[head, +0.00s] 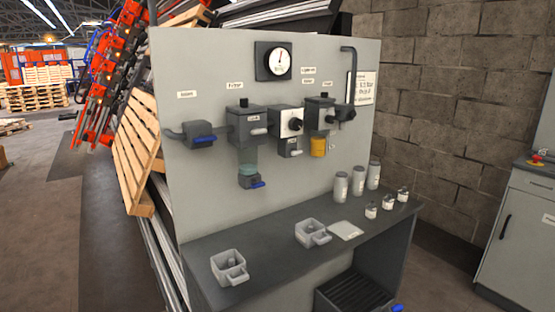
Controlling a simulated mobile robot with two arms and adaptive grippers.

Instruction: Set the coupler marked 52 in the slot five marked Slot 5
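I cannot make out a coupler marked 52 or a label reading Slot 5; the lettering in the head view is too small to read. Three small metal pieces with pale labels (388,201) stand in a row at the right front of the grey bench (270,262). Three taller pale cylinders (357,180) stand behind them. I cannot tell whether any of these is the coupler. Neither of my grippers is in view.
An upright grey panel (290,165) behind the bench carries a gauge (274,61), valves and filter units. Two grey open cups (229,267) and (312,232) and a pale flat card (346,231) lie on the bench. A grey cabinet (515,240) stands at right.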

